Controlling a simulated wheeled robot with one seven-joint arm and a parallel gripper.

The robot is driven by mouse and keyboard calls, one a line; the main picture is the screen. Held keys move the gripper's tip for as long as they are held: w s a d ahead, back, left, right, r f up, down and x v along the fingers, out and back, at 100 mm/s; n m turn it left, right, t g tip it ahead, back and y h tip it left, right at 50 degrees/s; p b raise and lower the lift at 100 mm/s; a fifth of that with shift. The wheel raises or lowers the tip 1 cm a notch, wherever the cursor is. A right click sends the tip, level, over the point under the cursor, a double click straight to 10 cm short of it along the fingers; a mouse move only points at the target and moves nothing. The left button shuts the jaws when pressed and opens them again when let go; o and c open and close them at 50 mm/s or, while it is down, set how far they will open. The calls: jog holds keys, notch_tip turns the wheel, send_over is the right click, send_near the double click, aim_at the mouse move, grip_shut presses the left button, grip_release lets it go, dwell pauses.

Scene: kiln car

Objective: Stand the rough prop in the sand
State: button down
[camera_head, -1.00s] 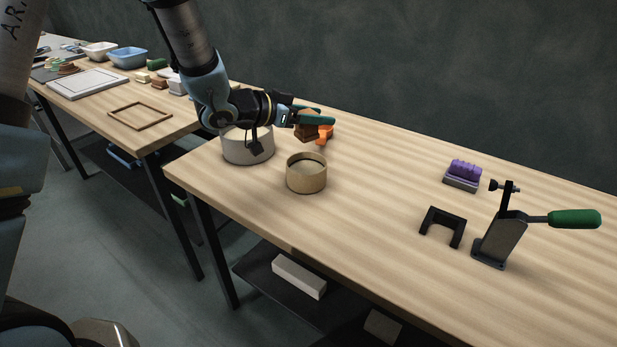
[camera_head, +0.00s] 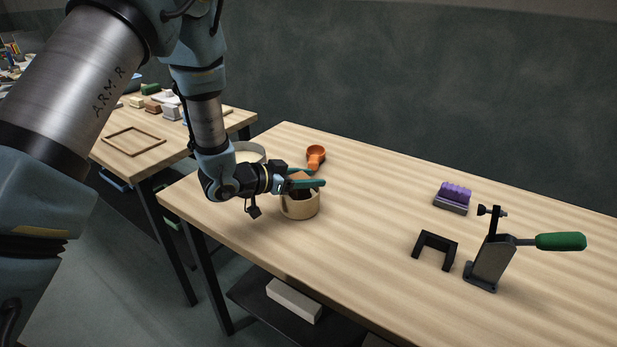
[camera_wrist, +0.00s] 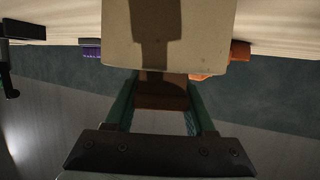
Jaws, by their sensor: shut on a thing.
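The rough prop is a brown block (camera_head: 299,177) held between the green fingers of my gripper (camera_head: 312,179). In the wrist view the prop (camera_wrist: 162,96) shows between both fingers. A round tan tub (camera_head: 300,208) stands on the table directly below the gripper in the head view. Its pale wall (camera_wrist: 200,40), with a dark shadow on it, fills the upper middle of the wrist view. The fingers and prop cover most of the tub's opening, so the sand is hidden. I cannot tell whether the prop's lower end touches anything inside.
A pale round container (camera_head: 246,150) stands behind my arm, partly hidden. An orange scoop (camera_head: 316,156) lies behind the tub. A purple-topped brush (camera_head: 453,197), a black U-shaped piece (camera_head: 435,249) and a green-handled clamp (camera_head: 492,262) stand to the right. The table between is clear.

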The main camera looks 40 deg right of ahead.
jog(key=shift+f, duration=0.1)
jog(key=shift+f+b, duration=0.5)
jog(key=shift+b, duration=0.05)
